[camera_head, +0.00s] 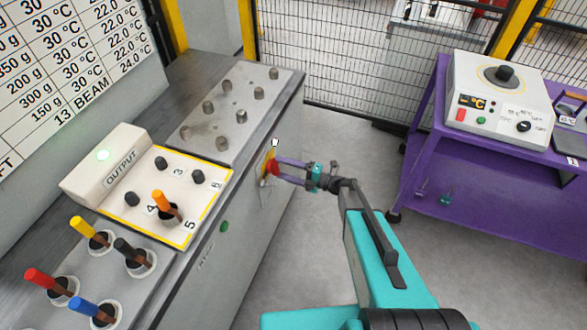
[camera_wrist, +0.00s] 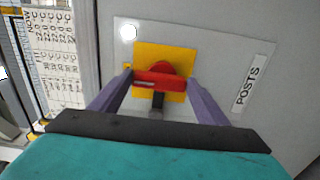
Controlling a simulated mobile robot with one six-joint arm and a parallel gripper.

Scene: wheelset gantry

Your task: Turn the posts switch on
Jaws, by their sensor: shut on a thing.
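The posts switch is a red rotary handle (camera_wrist: 160,79) on a yellow square plate (camera_wrist: 178,54), set in a pale panel. A label reading POSTS (camera_wrist: 250,87) is to its right in the wrist view. A round white lamp (camera_wrist: 128,32) shows near the plate's upper left. In the head view the red handle (camera_head: 272,166) is on the side face of the grey console. My gripper (camera_head: 277,170) reaches it from the right. In the wrist view my gripper's purple fingers (camera_wrist: 160,82) are shut on the two ends of the red handle, which lies roughly crosswise.
The grey console (camera_head: 225,262) carries an OUTPUT box (camera_head: 105,165), several coloured levers and grey knobs on top. A purple cart (camera_head: 470,178) with a white control unit (camera_head: 497,100) stands at the right. A mesh fence (camera_head: 330,65) closes the back. Grey floor is free between console and cart.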

